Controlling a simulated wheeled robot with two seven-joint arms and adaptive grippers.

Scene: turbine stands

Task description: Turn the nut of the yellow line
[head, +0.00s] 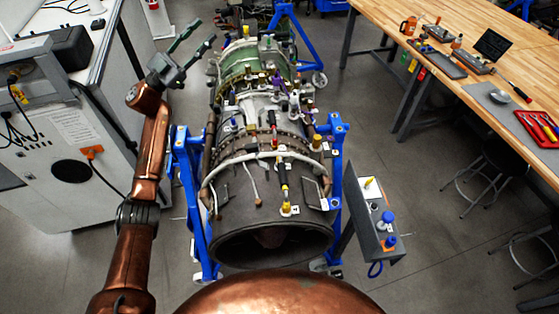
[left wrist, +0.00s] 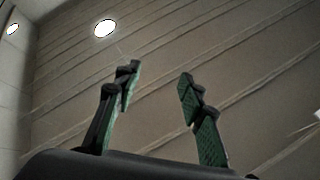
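A turbine engine (head: 240,192) rests in a blue stand in the middle of the head view. A short line with yellow and black parts (head: 284,185) runs down the engine's near casing to a yellow fitting (head: 287,209). Which part is its nut is too small to tell. My left gripper (head: 207,33) is raised to the upper left of the engine, apart from the line. In the left wrist view my left gripper (left wrist: 160,90) is open, with nothing between its green-padded fingers. My right gripper is not in view.
The blue stand (head: 192,190) flanks the engine on both sides. A grey panel box (head: 372,220) with blue knobs stands at its right. A wooden workbench (head: 400,40) with tools is at the right. A white cabinet (head: 60,130) is at the left.

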